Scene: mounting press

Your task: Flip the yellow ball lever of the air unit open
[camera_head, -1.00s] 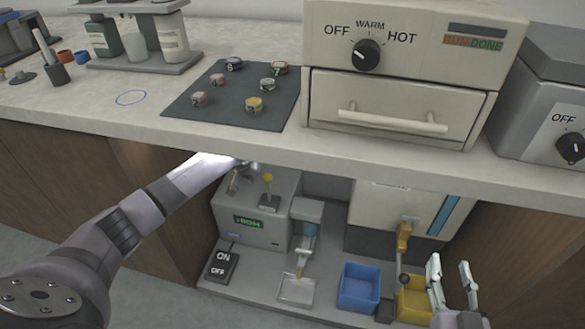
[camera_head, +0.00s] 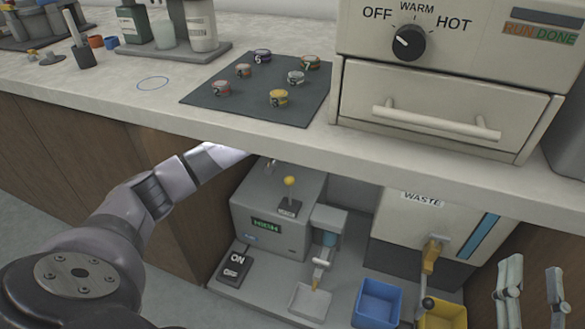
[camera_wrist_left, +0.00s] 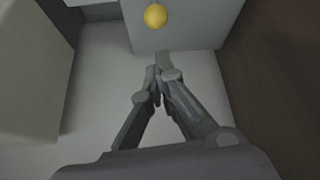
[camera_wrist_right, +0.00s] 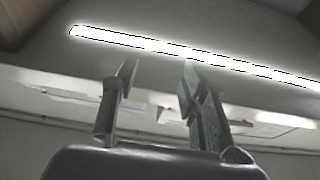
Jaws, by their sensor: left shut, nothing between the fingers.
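The air unit (camera_head: 262,205) is a grey box with a small green display, standing under the counter. Its lever, tipped with a yellow ball (camera_head: 289,181), stands up from a dark plate on top. The yellow ball also shows in the left wrist view (camera_wrist_left: 155,15), beyond the fingertips. My left gripper (camera_wrist_left: 158,75) is shut and empty, apart from the ball. In the head view the left hand is mostly hidden by the counter edge, behind the lever. My right gripper (camera_head: 530,285) is open and empty at the lower right; it also shows open in its wrist view (camera_wrist_right: 158,75).
The counter edge (camera_head: 300,147) overhangs the unit.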

